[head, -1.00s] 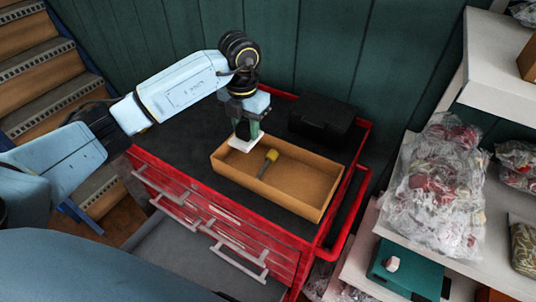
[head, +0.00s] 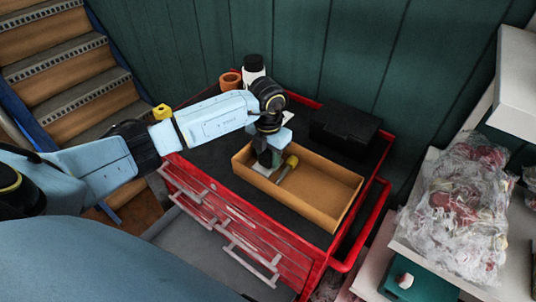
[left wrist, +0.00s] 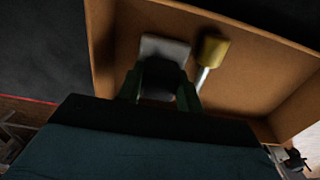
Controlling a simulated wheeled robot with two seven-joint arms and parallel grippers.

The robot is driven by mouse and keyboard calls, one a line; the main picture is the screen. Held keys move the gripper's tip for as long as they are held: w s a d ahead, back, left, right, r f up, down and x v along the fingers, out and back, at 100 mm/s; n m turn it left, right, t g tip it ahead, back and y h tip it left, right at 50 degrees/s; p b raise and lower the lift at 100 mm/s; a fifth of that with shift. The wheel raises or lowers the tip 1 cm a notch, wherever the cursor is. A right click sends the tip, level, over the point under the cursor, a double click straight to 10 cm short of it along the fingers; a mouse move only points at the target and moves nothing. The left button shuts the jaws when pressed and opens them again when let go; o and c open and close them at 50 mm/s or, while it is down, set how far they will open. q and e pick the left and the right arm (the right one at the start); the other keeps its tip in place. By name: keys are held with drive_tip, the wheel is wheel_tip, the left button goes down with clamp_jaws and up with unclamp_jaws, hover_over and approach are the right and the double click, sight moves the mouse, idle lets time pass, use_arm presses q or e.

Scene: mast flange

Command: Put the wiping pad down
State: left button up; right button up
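The wiping pad is a pale flat pad with a dark block on it; it shows in the left wrist view (left wrist: 165,50) and its pale edge shows in the head view (head: 262,170). My left gripper (head: 268,158) points down inside the left end of an open wooden tray (head: 322,188). In the left wrist view its green fingers (left wrist: 160,90) stand on either side of the dark block, shut on the pad. I cannot tell whether the pad touches the tray floor. My right gripper is not in view.
A yellow-headed tool (head: 291,162) lies in the tray beside the pad. The tray stands on a red tool cabinet (head: 240,222). A black case (head: 345,127), a white bottle (head: 253,68) and an orange-brown item (head: 230,80) stand behind. The tray's right part is clear.

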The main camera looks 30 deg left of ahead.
sight(268, 154)
use_arm(q)
drive_tip(key=o, duration=0.4)
drive_tip(key=shift+o, duration=0.2)
drive_tip(key=shift+r, duration=0.35)
wheel_tip(268, 154, up, 12)
drive_tip(key=b, duration=0.1)
drive_tip(key=shift+f, duration=0.2)
